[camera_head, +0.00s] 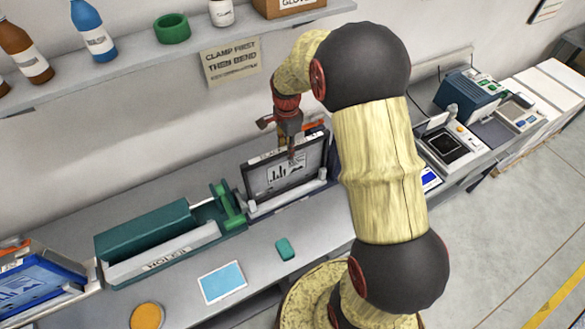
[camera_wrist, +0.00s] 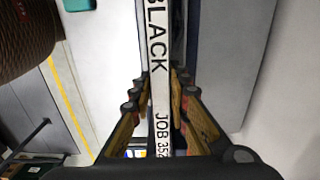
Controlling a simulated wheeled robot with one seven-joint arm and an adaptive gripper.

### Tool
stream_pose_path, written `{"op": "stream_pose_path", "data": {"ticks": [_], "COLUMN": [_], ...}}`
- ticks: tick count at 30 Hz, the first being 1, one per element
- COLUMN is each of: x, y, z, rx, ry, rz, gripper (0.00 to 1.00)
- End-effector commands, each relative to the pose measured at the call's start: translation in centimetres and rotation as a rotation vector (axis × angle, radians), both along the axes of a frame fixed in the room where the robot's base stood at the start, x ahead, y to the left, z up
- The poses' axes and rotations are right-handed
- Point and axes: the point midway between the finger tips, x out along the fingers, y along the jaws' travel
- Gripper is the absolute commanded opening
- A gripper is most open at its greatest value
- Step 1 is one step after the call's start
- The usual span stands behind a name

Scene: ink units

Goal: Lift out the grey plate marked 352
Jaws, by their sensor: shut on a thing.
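The grey plate marked 352 (camera_head: 284,177) stands upright with a dark frame and a pale printed face. Its lower edge is behind the light grey bar of a holder (camera_head: 285,200), so I cannot tell whether it still rests there. In the wrist view its white top edge (camera_wrist: 159,60) reads "BLACK" and "JOB 352". My gripper (camera_head: 291,150) reaches down onto the plate's top edge. In the wrist view my gripper (camera_wrist: 161,105) has a finger on each side of that edge and is shut on it.
A green unit (camera_head: 150,240) with a green clamp (camera_head: 228,205) stands left of the plate. A blue-faced card (camera_head: 222,281) and a small green block (camera_head: 285,249) lie in front. A shelf with bottles (camera_head: 93,30) runs above. Machines (camera_head: 450,145) stand to the right.

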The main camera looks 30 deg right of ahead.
Motion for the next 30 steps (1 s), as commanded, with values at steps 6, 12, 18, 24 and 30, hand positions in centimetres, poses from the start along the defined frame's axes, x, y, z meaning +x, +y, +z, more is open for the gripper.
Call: {"op": "stream_pose_path", "data": {"ticks": [6, 12, 18, 24, 30], "x": [0.0, 0.0, 0.1, 0.0, 0.0], "y": [0.0, 0.0, 0.0, 0.0, 0.0], "z": [2.7, 4.8, 7.0, 9.2, 10.6], "rx": [0.000, 0.000, 0.000, 0.000, 0.000], "ry": [-0.001, -0.001, -0.002, -0.002, -0.002], "rz": [0.000, 0.000, 0.000, 0.000, 0.000], "gripper": [0.00, 0.00, 0.00, 0.00, 0.00]}}
